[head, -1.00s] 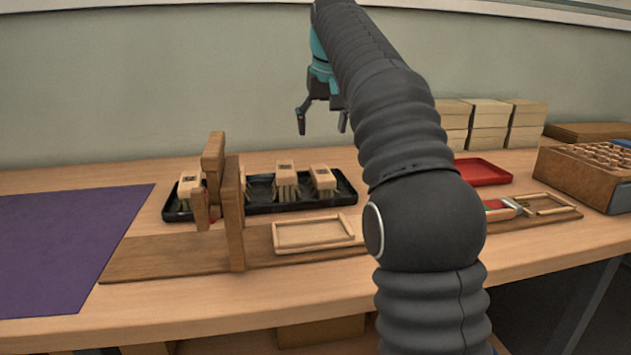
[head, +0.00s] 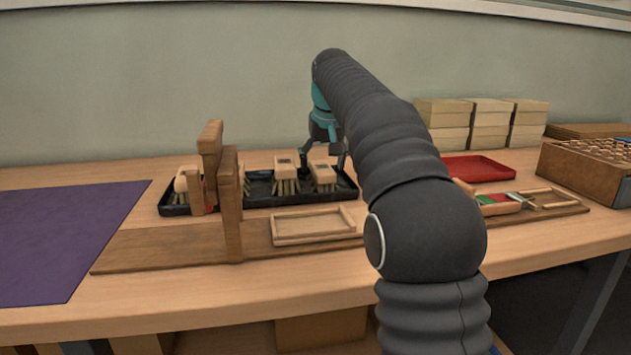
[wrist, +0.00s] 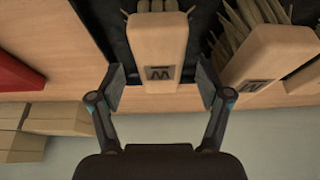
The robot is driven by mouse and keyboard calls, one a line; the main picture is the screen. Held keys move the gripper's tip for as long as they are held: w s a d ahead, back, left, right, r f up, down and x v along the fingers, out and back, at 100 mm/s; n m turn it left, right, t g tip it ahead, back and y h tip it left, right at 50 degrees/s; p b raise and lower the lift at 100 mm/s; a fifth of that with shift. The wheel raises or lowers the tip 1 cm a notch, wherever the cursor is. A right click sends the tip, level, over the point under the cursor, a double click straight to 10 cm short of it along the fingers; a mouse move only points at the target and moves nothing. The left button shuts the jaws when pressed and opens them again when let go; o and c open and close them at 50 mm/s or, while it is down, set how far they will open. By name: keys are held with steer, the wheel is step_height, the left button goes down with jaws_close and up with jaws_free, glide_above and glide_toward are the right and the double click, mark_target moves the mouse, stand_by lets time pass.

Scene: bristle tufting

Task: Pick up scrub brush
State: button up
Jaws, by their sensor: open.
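Several scrub brushes with pale wooden blocks and tan bristles lie in a black tray (head: 258,204) on the table. The rightmost scrub brush (head: 323,174) is beneath my gripper (head: 322,167) in the head view. In the wrist view, my gripper (wrist: 160,88) is open, with a finger on each side of the near end of a scrub brush (wrist: 158,50) marked with a dark stamp. The fingers appear apart from the block. Another scrub brush (wrist: 268,58) lies close to the right finger there.
A wooden upright fixture (head: 229,200) stands in front of the tray's left part. A shallow wooden frame (head: 310,239) lies in front. A red tray (head: 478,168), stacked boxes (head: 490,115) and a wooden crate (head: 583,172) are right. A purple mat (head: 60,235) lies left.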

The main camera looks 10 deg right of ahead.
steer(key=shift+x, duration=1)
steer(key=shift+f, duration=0.25)
steer(key=c, duration=1.3)
